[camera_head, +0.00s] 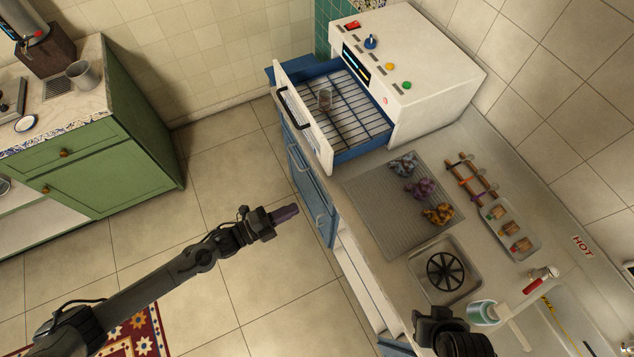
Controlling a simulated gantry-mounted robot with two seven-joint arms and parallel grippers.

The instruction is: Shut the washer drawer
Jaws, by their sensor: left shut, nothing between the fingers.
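The white washer (425,65) stands on the counter at the upper right, with a row of coloured buttons on its top. Its washer drawer (303,117) is pulled out to the left, with a white front, a dark handle (291,108) and blue sides. My left gripper (287,213) is shut and empty, over the floor, below and apart from the drawer front.
The counter holds a grey mat (375,205) with several crumpled cloths, a small wooden rack (470,178), a tray (512,228) and a basin (445,268). A green cabinet (100,170) stands at the left. The floor between is open.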

